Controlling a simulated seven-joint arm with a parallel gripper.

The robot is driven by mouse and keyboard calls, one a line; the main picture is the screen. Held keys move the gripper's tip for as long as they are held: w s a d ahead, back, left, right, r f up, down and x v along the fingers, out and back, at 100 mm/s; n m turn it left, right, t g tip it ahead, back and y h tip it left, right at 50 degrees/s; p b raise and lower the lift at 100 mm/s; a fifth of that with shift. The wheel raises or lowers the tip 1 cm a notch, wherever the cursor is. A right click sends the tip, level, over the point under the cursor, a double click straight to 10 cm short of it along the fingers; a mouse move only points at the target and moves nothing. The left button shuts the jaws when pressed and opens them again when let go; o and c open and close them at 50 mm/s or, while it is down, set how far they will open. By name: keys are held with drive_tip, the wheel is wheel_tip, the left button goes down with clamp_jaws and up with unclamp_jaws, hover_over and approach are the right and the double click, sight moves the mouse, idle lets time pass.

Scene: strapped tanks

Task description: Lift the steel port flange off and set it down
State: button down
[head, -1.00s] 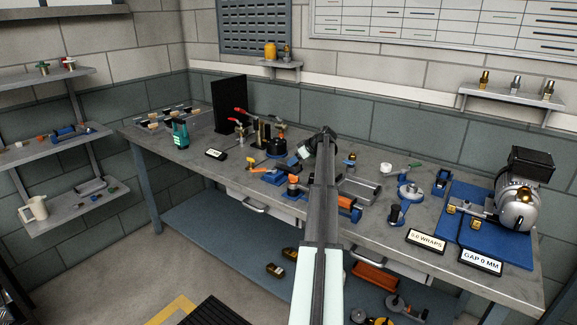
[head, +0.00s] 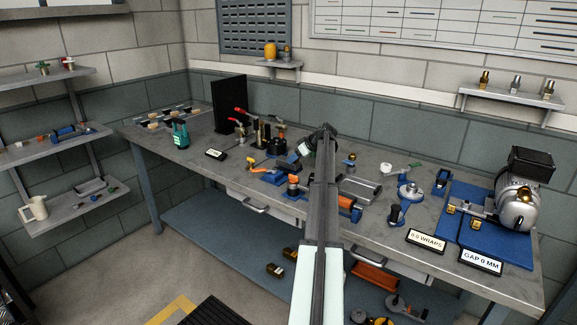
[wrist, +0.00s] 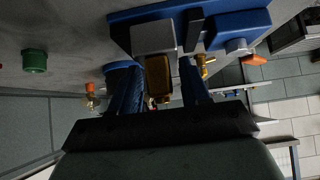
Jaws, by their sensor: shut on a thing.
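My gripper is hidden behind my own arm in the head view. In the wrist view my gripper (wrist: 157,72) has its two blue fingers on either side of a brass-coloured block (wrist: 158,78). A silver-grey block (wrist: 153,38) adjoins it, against a blue body (wrist: 190,17). The exact contact at the fingertips is unclear, and I cannot tell whether the held piece is the steel port flange. In the head view a silver tank (head: 518,210) with a dark top stands on a blue base at the right. I cannot pick out the flange for sure.
Signs reading "0.0 WRAPS" (head: 426,240) and "GAP 0 MM" (head: 481,261) stand at the bench's right front. A silver disc fixture (head: 409,190) and red-handled clamps (head: 240,113) crowd the grey bench. A black upright panel (head: 229,104) stands at the back left.

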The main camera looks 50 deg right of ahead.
drive_tip(key=shift+r, duration=2.15)
drive_tip(key=shift+s, duration=0.15)
drive_tip(key=s+d, duration=0.2)
drive_tip(key=s, duration=3)
drive_tip(key=shift+s+a+f, duration=0.1)
drive_tip(key=shift+f, duration=1.35)
drive_tip(key=shift+a+f, duration=0.1)
drive_tip(key=shift+f, duration=1.3)
drive_tip(key=shift+c, duration=2.3)
unclamp_jaws()
